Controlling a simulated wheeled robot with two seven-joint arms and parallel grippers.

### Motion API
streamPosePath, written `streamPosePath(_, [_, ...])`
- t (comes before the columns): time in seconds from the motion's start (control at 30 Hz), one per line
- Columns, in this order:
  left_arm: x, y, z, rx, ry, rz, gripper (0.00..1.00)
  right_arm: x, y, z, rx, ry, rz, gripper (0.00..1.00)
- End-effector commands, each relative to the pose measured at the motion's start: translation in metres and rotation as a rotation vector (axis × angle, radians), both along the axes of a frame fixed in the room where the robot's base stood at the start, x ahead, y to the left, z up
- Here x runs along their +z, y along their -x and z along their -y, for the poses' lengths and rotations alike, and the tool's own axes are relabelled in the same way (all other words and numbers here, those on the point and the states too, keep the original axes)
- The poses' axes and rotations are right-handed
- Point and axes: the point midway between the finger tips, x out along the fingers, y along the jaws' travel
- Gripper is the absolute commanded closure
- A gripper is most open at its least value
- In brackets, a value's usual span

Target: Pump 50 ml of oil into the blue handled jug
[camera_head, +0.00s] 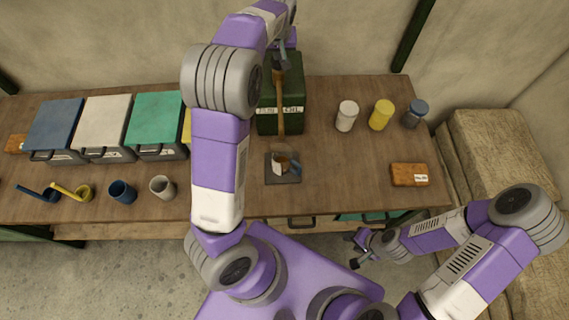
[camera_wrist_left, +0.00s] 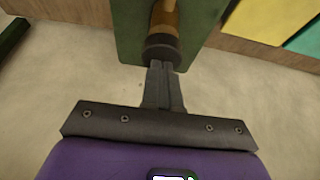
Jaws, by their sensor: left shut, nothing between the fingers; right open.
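The dark green oil can (camera_head: 292,90), labelled OIL, stands at the back of the table. Its brass pump (camera_head: 280,105) reaches forward over the jug. The jug with the blue handle (camera_head: 295,167) sits on a dark square plate (camera_head: 284,179) below the spout, with something brown inside; its level cannot be read. My left gripper (camera_head: 282,62) is shut and empty over the top of the can. In the left wrist view its closed fingertips (camera_wrist_left: 161,66) are at the pump's dark knob (camera_wrist_left: 161,48), apparently touching it. My right gripper (camera_head: 360,249) is open and empty before the table's front edge.
White (camera_head: 347,116) and yellow (camera_head: 381,115) canisters and a blue-lidded jar (camera_head: 415,114) stand right of the can. A labelled brown block (camera_head: 409,175) lies front right. Lidded bins (camera_head: 105,122), scoops (camera_head: 72,191) and cups (camera_head: 122,192) occupy the left.

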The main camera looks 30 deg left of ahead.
Motion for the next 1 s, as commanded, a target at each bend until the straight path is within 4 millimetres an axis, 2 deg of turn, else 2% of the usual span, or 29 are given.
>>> streamPosePath(0.07, [-0.007, 0.001, 0.0, 0.0, 0.001, -0.008, 1.0, -0.003, 0.0, 0.0, 0.0, 0.0, 0.0, 0.57])
streamPosePath(0.37, [-0.004, 0.002, 0.0, 0.0, 0.002, -0.009, 1.0, 0.0, 0.0, 0.0, 0.0, 0.0, 0.0, 0.57])
streamPosePath(1.0, [0.035, 0.001, 0.0, 0.001, 0.001, -0.005, 1.0, 0.031, 0.0, 0.0, 0.0, 0.0, 0.0, 0.57])
